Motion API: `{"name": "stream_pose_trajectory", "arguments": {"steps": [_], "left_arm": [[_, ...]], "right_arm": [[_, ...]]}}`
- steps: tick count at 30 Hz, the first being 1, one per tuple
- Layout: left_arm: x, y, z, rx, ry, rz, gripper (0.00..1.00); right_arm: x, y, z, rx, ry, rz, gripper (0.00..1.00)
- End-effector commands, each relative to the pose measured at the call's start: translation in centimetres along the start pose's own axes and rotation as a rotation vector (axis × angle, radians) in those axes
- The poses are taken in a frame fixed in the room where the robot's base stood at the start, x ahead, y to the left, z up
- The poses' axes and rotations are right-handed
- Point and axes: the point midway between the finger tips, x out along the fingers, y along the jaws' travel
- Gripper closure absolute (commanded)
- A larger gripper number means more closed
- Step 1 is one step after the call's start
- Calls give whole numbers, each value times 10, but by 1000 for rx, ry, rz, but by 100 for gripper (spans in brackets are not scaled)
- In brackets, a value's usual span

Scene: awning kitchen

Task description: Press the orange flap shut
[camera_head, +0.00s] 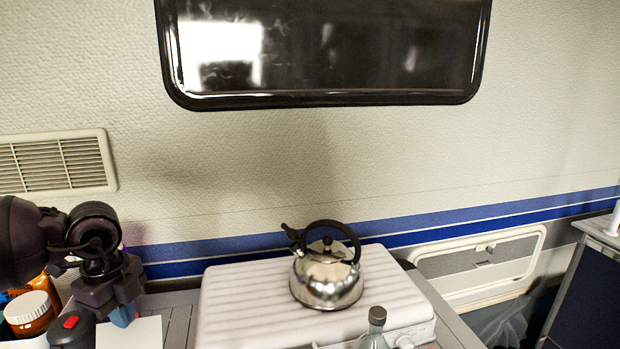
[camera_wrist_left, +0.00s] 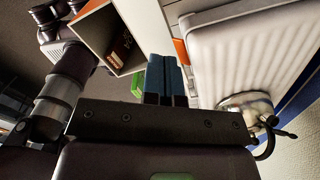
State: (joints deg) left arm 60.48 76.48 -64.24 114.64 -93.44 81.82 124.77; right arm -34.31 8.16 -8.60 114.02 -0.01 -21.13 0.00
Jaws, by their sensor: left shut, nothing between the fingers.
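My left gripper (camera_head: 123,316) is at the lower left of the head view, its blue fingertips pointing down by the white stove cover's left side. In the left wrist view, its blue fingers (camera_wrist_left: 166,80) are shut together with nothing between them. A narrow orange strip (camera_wrist_left: 181,52) lies just beyond the fingertips, beside the white cover. Another orange edge (camera_wrist_left: 90,8) borders an open compartment (camera_wrist_left: 137,68) with a dark package inside. I cannot tell which orange piece is the flap, or whether the fingers touch it. My right gripper is in neither view.
The ridged white cover (camera_head: 235,290) carries a steel kettle (camera_head: 325,278). A glass bottle (camera_head: 375,330) stands in front. A jar with a white lid (camera_head: 28,312) and a dark object with a red button (camera_head: 72,332) are left of the gripper. The wall is close behind.

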Motion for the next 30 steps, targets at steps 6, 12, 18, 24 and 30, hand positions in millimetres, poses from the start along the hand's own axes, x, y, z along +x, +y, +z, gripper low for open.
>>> {"name": "stream_pose_trajectory", "arguments": {"steps": [6,12,18,24,30], "left_arm": [[-1,7,-4,1,1,-1,100],[0,13,-8,0,1,0,100],[0,19,-12,1,1,0,100],[-1,25,-16,0,0,-1,100],[0,31,-20,1,1,-1,100]], "right_arm": [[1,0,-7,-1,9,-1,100],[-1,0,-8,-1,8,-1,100],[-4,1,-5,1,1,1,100],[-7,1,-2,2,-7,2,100],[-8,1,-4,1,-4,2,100]]}}
